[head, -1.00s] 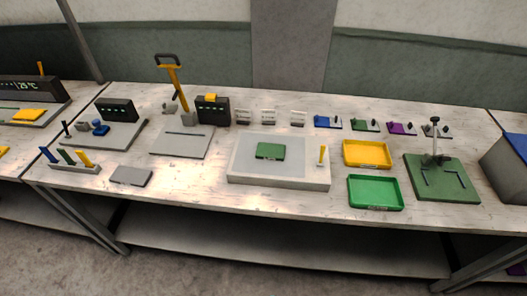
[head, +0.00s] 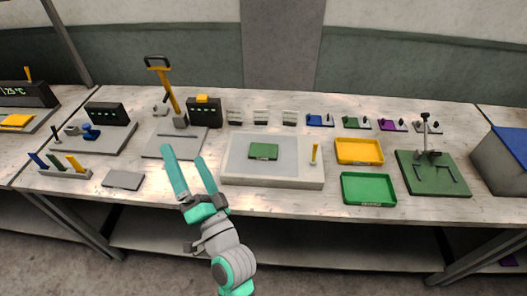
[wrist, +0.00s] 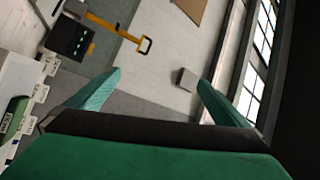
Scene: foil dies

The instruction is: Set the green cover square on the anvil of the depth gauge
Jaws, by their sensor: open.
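The green cover (head: 263,151), a flat dark green block, lies on the pale grey slab (head: 235,178) in the middle of the bench. A green-based stand with an upright post (head: 428,133) and dark angled strips on its plate (head: 455,187) stands at the right; it looks like the depth gauge. Its anvil is too small to tell apart. My gripper (head: 184,155) is open and empty, raised in front of the bench, left of the cover in the head view. In the wrist view its teal fingers (wrist: 159,80) are spread with nothing between them.
A yellow tray (head: 359,150) and a green tray (head: 368,189) stand between slab and stand. A yellow peg (head: 314,154) stands on the slab's right side. A yellow-handled lever (head: 166,85) and a dark display box (head: 204,111) stand behind my gripper. Small coloured fixtures line the back.

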